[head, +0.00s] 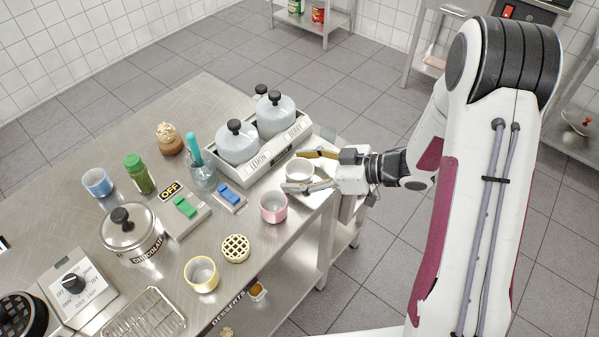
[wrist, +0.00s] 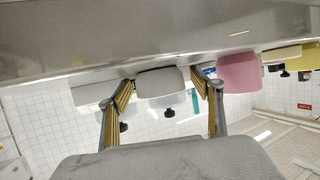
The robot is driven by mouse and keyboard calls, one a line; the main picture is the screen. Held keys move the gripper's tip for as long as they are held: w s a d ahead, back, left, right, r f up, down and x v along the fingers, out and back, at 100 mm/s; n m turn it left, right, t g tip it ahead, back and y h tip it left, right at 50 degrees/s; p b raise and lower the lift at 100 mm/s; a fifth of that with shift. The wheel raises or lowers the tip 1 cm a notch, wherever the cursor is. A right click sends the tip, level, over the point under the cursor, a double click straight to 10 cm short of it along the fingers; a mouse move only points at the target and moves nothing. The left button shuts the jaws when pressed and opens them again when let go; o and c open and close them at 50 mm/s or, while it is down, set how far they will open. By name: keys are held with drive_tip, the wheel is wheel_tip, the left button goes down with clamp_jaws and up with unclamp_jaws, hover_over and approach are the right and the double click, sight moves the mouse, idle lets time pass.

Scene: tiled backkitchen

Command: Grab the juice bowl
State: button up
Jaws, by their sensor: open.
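A small white bowl (head: 299,171) stands upright near the right end of the steel table, on a pale surface in front of the dispenser tray. No juice label is readable on it. My gripper (head: 295,172) is open, low at the table's right edge, with one finger on either side of this bowl. In the wrist view, which shows the scene upside down, the white bowl (wrist: 158,82) sits between the two spread fingers (wrist: 170,88). Whether either finger touches it, I cannot tell. The bowl's inside is seen only from the head view.
A pink cup (head: 273,207) stands close in front of the nearer finger. Behind the bowl is a tray (head: 262,163) labelled LEMON and BERRY with two lidded pots. A yellow cup (head: 201,274), a waffle (head: 236,248) and blue (head: 229,197) and green (head: 185,207) switches lie farther left.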

sight(300, 176)
drive_tip(key=c, duration=1.3)
drive_tip(key=shift+r, duration=0.15)
wheel_tip(300, 176, up, 10)
